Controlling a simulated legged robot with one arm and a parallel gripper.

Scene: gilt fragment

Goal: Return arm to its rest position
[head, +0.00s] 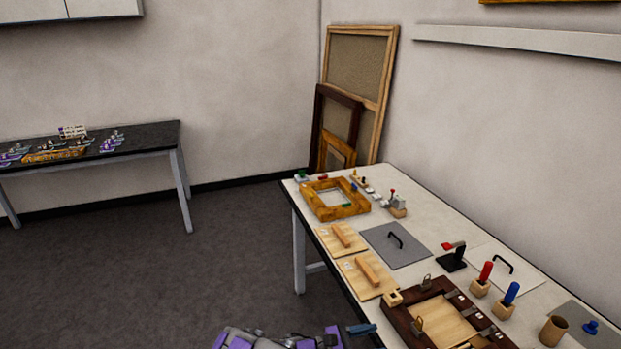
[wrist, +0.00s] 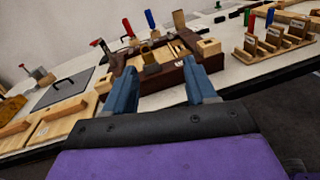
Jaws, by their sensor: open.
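My gripper (wrist: 164,92) shows in the wrist view with its two blue fingers spread apart and nothing between them. Beyond the fingers, the dark wooden frame (wrist: 155,78) with a light wood panel lies on the white table. In the head view, my purple and grey arm shows at the bottom edge, with a blue finger (head: 361,329) beside the table's left edge, left of the dark wooden frame (head: 402,318). The rest of the gripper is cut off or hidden in the head view.
The white table (head: 450,225) holds a gilt frame (head: 308,197), light wooden boards (head: 355,262), a grey plate (head: 378,234), and red (head: 486,272) and blue (head: 511,293) handled tools. A dark table (head: 150,135) stands at the left wall. Open floor (head: 240,250) lies between the tables.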

